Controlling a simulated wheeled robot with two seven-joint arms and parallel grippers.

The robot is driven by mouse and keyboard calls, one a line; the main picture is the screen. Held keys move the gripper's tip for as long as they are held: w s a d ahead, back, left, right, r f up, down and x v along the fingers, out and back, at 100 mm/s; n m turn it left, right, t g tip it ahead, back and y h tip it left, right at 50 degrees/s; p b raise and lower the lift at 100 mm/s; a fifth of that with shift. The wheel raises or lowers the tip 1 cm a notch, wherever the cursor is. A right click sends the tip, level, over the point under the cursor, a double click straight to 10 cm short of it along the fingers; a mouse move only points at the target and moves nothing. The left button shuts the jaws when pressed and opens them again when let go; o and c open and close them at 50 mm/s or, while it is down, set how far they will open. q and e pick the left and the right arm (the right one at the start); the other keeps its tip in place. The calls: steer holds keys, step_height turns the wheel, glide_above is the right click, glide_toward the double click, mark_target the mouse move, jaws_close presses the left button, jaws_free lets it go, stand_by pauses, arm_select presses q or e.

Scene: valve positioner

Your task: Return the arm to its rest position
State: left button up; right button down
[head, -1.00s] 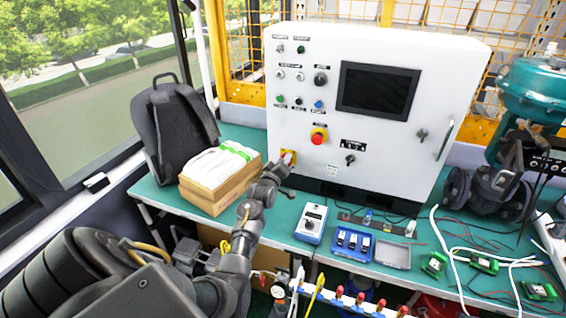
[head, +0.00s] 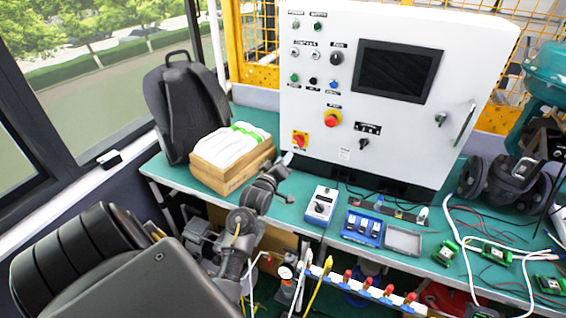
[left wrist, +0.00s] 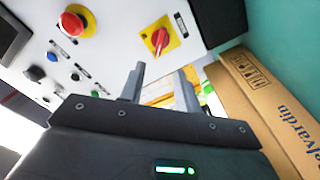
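My left arm comes in from the lower left in the head view. My right gripper is not in view.
A row of valves (head: 365,285) runs along the front.

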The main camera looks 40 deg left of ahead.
arm_select(q)
steer(key=shift+d, duration=0.1)
stand_by(0.5)
steer(key=s+d+f+m+g+h, duration=0.4)
steer(key=s+d+f+m+g, duration=0.3)
steer(key=s+d+f+m, duration=0.5)
steer(key=s+d+f+m+g+h, duration=0.1)
steer(key=s+d+f+m+g, duration=0.15)
steer(key=s+d, duration=0.6)
steer(key=s+d+f+m+g+h, duration=0.1)
steer(key=s+d+g, duration=0.3)
steer(key=s, duration=0.9)
step_height(320, 180, down, 23)
steer(key=g, duration=0.1)
steer(key=s+a+f+g, duration=0.1)
steer(key=s+a+f, duration=0.2)
steer(key=s+f, duration=1.4)
steer(key=shift+s+f, duration=0.25)
steer(key=shift+s, duration=0.1)
steer(key=shift+a+g, duration=0.1)
steer(key=shift+g, duration=0.15)
